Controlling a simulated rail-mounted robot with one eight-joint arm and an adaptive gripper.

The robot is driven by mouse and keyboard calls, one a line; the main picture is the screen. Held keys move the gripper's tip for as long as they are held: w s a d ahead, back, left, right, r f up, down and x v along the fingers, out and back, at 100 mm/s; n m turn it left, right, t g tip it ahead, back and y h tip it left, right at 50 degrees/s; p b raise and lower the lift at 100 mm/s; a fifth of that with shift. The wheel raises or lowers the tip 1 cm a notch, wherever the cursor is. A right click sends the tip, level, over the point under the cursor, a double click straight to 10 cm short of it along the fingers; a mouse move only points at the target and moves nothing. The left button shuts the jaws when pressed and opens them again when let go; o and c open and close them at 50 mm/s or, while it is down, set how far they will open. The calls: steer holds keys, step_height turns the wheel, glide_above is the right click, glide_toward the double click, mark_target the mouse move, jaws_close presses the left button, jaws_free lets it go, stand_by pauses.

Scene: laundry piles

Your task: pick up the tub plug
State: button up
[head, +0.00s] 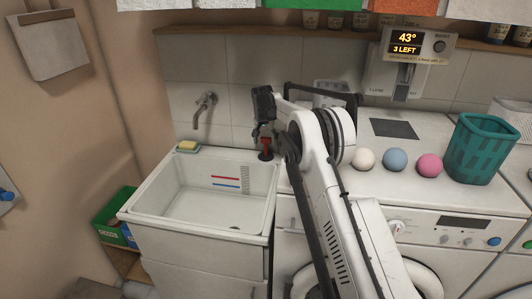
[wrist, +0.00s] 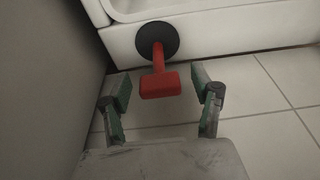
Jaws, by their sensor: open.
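The tub plug has a black round disc and a red T-shaped handle (wrist: 160,82). It stands on the back right ledge of the white sink tub (head: 150,196), where its black disc (head: 265,156) shows in the head view. My gripper (wrist: 160,76) is open, with one finger on each side of the red crossbar. Gaps show between both fingers and the handle in the wrist view. In the head view my gripper (head: 264,133) is right above the plug, pointing down, and partly covers the handle.
A yellow-green sponge (head: 187,146) lies on the tub's back left ledge. A tap (head: 204,106) sticks out of the tiled wall. To the right, the washer top holds white, blue and pink balls (head: 395,159) and a teal basket (head: 481,150). A shelf runs above.

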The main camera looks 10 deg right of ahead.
steer(key=shift+x, duration=0.8)
steer(key=shift+c, duration=0.2)
jaws_close()
